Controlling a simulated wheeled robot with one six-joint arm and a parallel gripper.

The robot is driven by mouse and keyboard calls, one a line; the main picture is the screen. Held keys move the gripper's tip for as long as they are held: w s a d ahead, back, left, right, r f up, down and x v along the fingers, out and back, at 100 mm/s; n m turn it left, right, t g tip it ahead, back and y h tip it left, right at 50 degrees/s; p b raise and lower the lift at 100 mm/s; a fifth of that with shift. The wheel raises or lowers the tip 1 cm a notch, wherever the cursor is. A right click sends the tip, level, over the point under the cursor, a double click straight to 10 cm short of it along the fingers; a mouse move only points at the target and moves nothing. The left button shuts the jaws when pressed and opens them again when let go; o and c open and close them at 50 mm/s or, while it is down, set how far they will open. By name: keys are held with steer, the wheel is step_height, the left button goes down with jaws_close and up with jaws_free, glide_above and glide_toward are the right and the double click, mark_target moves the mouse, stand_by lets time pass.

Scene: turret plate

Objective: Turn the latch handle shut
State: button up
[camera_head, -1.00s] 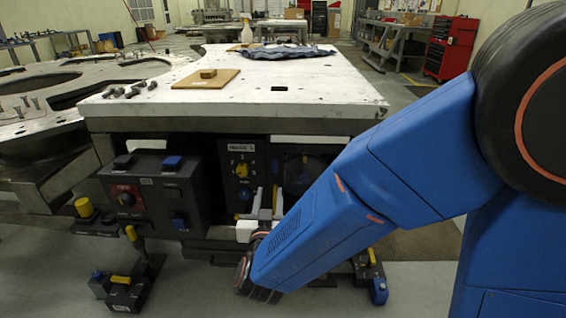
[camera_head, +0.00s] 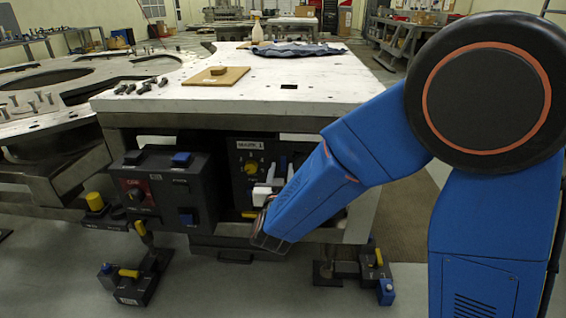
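A dark panel (camera_head: 238,152) under the white table top has a yellow knob (camera_head: 252,168) with numbers around it. The dark round disc with an upright yellow handle, seen right of this knob earlier, is now hidden behind my arm; it may be the latch handle, but I cannot be sure. My gripper (camera_head: 275,182) has pale fingers in front of the panel, just right of and below the yellow knob. Its fingers are small and partly covered by my blue arm, so I cannot tell their opening or any contact.
A dark control box (camera_head: 165,190) with blue buttons and a dial stands left of the panel. Smaller boxes with yellow levers sit low, at left (camera_head: 130,285) and right (camera_head: 375,265). The white table top (camera_head: 300,95) overhangs the panel. It carries bolts, a board and a blue cloth.

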mark_target(283, 160)
steer(key=shift+w+d, duration=0.1)
steer(key=shift+w, duration=2.55)
jaws_close()
